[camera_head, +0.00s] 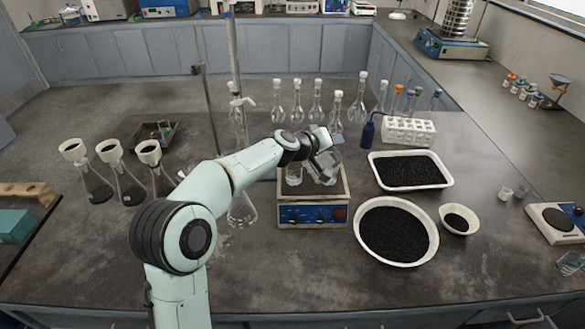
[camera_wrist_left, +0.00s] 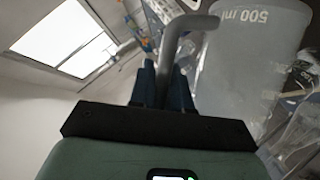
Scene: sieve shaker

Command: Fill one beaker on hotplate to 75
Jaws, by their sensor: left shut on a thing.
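The hotplate (camera_head: 312,214), with a blue front panel and knobs, stands mid-bench in the head view. A clear beaker (camera_head: 293,176) stands on its left side; its fill level is too small to read. My left gripper (camera_head: 328,143) is above the hotplate's right side. In the left wrist view its fingers (camera_wrist_left: 167,85) are shut on the grey curved handle (camera_wrist_left: 184,35) of a translucent vessel marked 500 ml (camera_wrist_left: 245,55). In the head view, clear glass shows below the gripper, partly hidden by it; I cannot separate the pieces. My right gripper is out of view.
A white tray (camera_head: 374,172) and a round bowl (camera_head: 361,243) of black grains lie right of the hotplate, beside a small bowl (camera_head: 443,223). Several flasks, a blue bottle (camera_head: 368,132) and a tube rack (camera_head: 386,138) stand behind. The front bench is clear.

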